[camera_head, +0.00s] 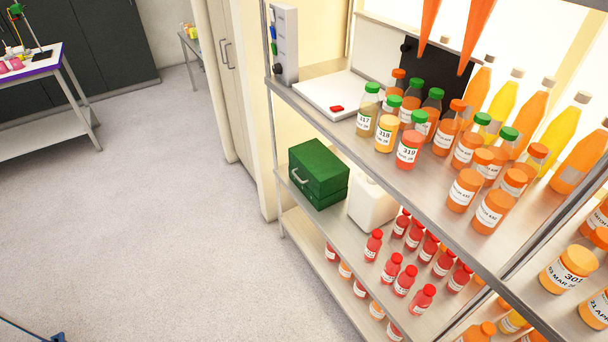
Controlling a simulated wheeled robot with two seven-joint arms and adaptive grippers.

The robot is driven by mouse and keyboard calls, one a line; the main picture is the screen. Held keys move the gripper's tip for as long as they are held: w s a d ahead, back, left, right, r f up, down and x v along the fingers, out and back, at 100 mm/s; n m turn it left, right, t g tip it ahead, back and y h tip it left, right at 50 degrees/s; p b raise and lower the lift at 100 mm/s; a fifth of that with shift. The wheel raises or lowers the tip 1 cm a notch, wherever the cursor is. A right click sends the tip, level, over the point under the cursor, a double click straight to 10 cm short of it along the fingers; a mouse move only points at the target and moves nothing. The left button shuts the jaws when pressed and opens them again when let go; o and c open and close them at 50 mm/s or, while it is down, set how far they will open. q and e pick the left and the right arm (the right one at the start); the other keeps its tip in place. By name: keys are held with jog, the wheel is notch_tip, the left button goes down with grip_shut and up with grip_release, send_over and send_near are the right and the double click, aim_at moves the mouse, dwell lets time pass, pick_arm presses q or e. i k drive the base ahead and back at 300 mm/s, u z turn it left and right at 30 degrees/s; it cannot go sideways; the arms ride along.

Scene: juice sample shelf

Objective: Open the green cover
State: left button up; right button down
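A dark green box (318,172) stands at the left end of the middle shelf. Its green upper part (318,160) rests on a lower green part, with a seam between them, and it looks shut. A silver handle (300,177) is on its left-facing front. The inside of the box is hidden. Neither of my grippers shows in this view.
The metal shelf unit (405,165) holds several juice bottles above and red bottles below. A white jug (371,205) stands close right of the green box. The upper shelf's edge lies above the box. The grey floor (150,220) to the left is clear.

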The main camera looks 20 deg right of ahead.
aim_at(317, 167)
jog(key=z, duration=0.05)
jog(key=i, duration=1.1)
jog(key=u, duration=0.2)
